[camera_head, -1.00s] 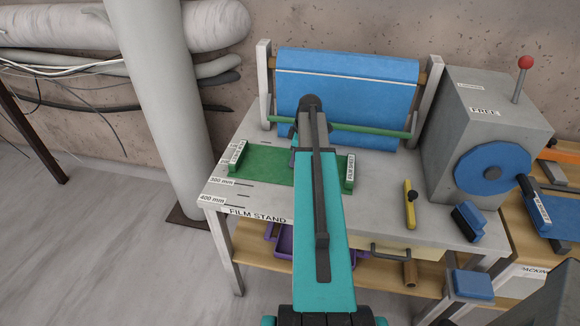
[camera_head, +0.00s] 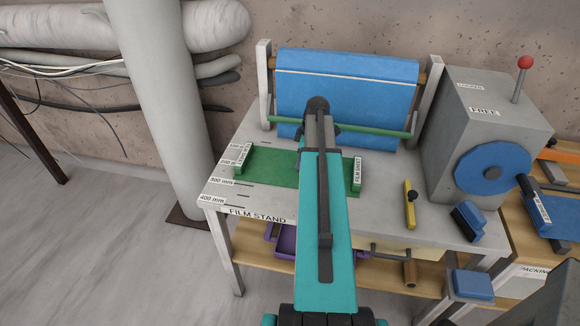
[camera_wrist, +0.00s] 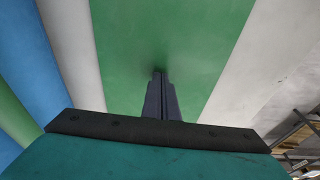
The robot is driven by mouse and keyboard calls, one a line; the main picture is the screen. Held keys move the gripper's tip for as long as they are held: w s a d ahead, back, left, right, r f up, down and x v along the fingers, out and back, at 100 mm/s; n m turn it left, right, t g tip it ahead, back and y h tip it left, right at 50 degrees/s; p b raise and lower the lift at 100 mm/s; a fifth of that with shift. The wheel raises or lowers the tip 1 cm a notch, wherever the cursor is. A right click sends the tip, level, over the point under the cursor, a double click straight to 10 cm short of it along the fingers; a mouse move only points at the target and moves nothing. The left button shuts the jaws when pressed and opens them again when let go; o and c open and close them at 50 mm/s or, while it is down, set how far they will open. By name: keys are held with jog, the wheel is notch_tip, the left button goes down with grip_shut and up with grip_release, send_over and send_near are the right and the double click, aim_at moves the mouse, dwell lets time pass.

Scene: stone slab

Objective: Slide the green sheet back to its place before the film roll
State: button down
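The green sheet (camera_head: 272,168) lies flat on the film stand (camera_head: 262,202), in front of the blue film roll (camera_head: 345,80). It has a raised, labelled green block at its left end (camera_head: 243,159) and another at its right end (camera_head: 356,176). My arm hides part of its middle. In the wrist view the green sheet (camera_wrist: 170,40) fills the centre. My gripper (camera_wrist: 159,74) is shut, its fingers together and pointing down at the sheet's middle. The tips look to be on or just above its surface; contact is hard to tell.
A green bar (camera_head: 375,131) runs across the front of the roll. Millimetre labels (camera_head: 212,198) line the stand's left edge. A yellow tool (camera_head: 410,205) and a grey machine with a blue disc (camera_head: 491,165) stand on the right.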

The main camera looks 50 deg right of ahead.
jog(key=shift+s+d+f, duration=0.1)
jog(key=shift+s+f, duration=0.1)
jog(key=shift+s, duration=0.2)
jog(key=shift+s+d, duration=0.1)
jog(key=shift+s, duration=0.2)
jog(key=shift+s+d, duration=0.3)
jog(key=shift+s, duration=0.7)
jog(key=shift+s+d, duration=0.25)
jog(key=shift+s, duration=0.8)
jog(key=shift+s+d, duration=0.3)
jog(key=shift+s, duration=0.7)
jog(key=shift+r, duration=0.15)
jog(key=w+p+v, duration=0.1)
jog(key=p+v, duration=0.3)
jog(key=v, duration=0.3)
jog(key=shift+w+a+r, duration=0.25)
jog(key=shift+a+r, duration=0.1)
jog(key=shift+r, duration=0.2)
dwell(0.4)
